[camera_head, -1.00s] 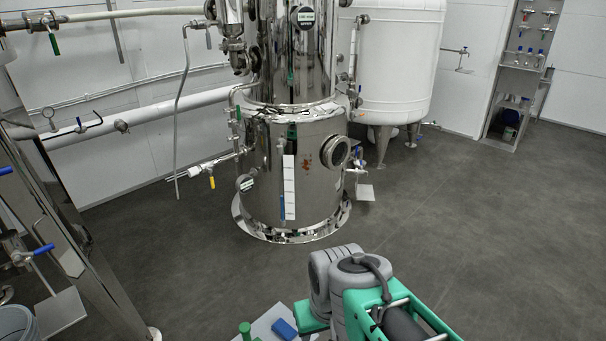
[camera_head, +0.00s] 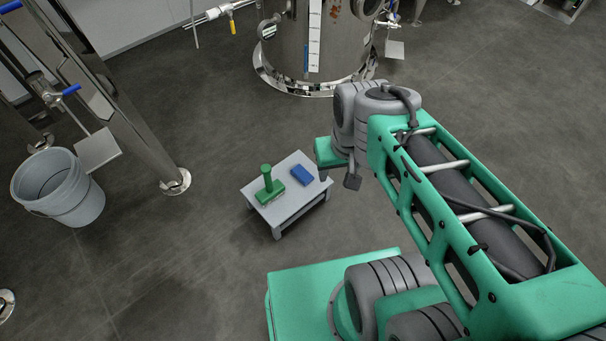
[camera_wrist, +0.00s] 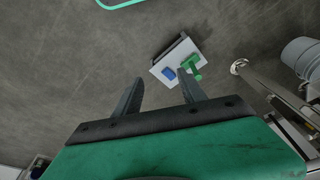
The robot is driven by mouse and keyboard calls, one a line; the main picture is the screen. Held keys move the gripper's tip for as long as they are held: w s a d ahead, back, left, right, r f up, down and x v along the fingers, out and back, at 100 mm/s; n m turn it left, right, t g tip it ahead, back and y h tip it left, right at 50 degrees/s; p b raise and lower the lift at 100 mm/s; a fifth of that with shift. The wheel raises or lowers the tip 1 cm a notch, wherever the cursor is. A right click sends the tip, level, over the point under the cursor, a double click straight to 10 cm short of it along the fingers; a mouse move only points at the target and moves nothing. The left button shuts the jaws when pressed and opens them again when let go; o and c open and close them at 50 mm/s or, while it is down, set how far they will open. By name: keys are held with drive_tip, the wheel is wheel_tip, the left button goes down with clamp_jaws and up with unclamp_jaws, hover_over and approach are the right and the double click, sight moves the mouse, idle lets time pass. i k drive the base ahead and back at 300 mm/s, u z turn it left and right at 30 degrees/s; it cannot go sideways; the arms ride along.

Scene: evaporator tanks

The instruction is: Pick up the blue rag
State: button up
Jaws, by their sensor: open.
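The blue rag (camera_head: 301,175) lies folded on the right part of a small grey table (camera_head: 287,204) in the head view. A green tool with an upright handle (camera_head: 269,184) stands to its left on the same table. In the wrist view the rag (camera_wrist: 169,73) shows small and far off, beyond the two fingers. The green tool (camera_wrist: 192,66) lies just right of it there. My gripper (camera_wrist: 156,80) is open and empty, well apart from the table. In the head view the fingers do not show clearly; my arm is right of the table.
A grey bucket (camera_head: 58,187) stands on the floor at the left, near a steel frame leg (camera_head: 172,184). The shiny steel tank (camera_head: 340,45) is behind the table. The dark floor around the table is clear, with wide free room at its left and front.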

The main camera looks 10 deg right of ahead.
sight(299, 172)
drive_tip(key=k, duration=0.65)
drive_tip(key=u, duration=0.05)
drive_tip(key=i, duration=0.8)
drive_tip(key=u, duration=0.85)
drive_tip(key=i, duration=0.45)
drive_tip(key=u, duration=0.5)
